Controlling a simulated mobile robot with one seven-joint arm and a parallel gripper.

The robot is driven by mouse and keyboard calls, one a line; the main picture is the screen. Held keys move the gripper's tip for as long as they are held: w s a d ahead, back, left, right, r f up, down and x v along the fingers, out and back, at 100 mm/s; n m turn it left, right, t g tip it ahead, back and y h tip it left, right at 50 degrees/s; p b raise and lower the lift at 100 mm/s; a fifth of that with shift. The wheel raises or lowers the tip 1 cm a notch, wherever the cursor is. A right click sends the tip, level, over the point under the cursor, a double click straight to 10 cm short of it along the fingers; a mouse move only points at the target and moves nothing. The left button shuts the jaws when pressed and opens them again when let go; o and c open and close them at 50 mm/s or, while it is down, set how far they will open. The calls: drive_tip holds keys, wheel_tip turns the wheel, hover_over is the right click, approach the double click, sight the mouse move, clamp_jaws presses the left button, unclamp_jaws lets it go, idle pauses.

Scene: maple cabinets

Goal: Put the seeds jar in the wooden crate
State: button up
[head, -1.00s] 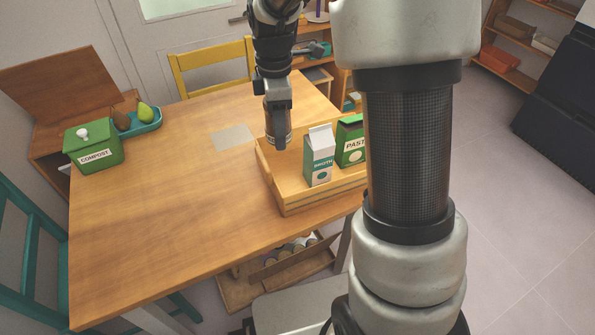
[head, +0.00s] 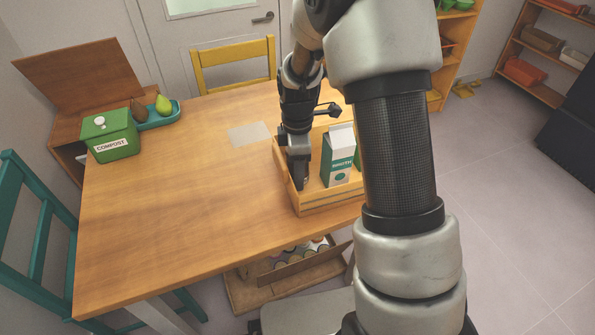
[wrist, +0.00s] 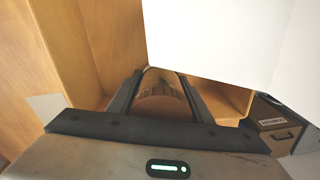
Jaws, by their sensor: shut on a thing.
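The wooden crate (head: 322,205) stands at the right end of the table. My gripper (head: 299,178) points down inside its left part. In the wrist view my gripper (wrist: 160,98) is shut on a round jar with a brown, wood-like top (wrist: 163,103), taken as the seeds jar. Its label is hidden. In the head view the jar is mostly hidden by the gripper. I cannot tell whether it touches the crate floor.
A white and green broth carton (head: 338,156) stands in the crate, right of my gripper, and fills much of the wrist view (wrist: 215,40). A green compost bin (head: 109,136) and a teal tray (head: 160,118) are at the table's far left. The middle of the table is clear.

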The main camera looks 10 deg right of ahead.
drive_tip(key=shift+f, duration=0.15)
drive_tip(key=o, duration=1.3)
